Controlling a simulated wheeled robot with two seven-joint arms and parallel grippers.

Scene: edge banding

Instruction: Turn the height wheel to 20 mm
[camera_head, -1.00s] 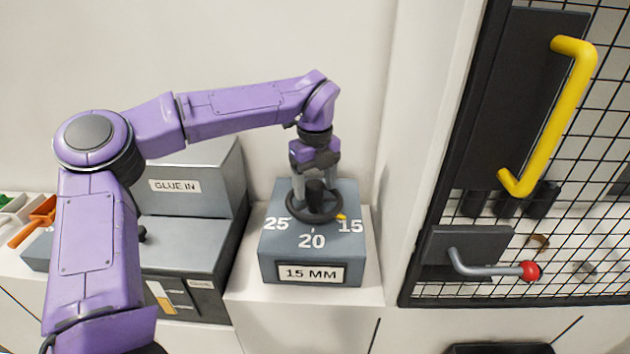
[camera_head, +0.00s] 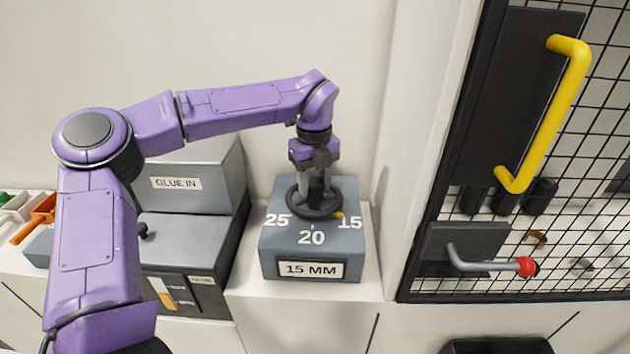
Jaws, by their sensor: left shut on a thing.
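The height wheel (camera_head: 299,206) is a dark ring with a hub, on top of a blue-grey box (camera_head: 345,240). The box top carries the marks 25, 20 and 15, and its front plate (camera_head: 310,270) reads 15 MM. The wheel's small yellow pointer (camera_head: 338,214) is at the right, near the 15. My left gripper (camera_head: 315,192) comes down from above and is shut on the wheel's hub, with its fingers inside the ring. The gripper partly hides the hub. My right gripper is not in view.
A grey GLUE IN unit (camera_head: 190,185) stands left of the box. Right is a black mesh door (camera_head: 470,220) with a yellow handle (camera_head: 560,110) and a red-knobbed lever (camera_head: 500,266). Orange and green-handled tools (camera_head: 35,215) lie far left.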

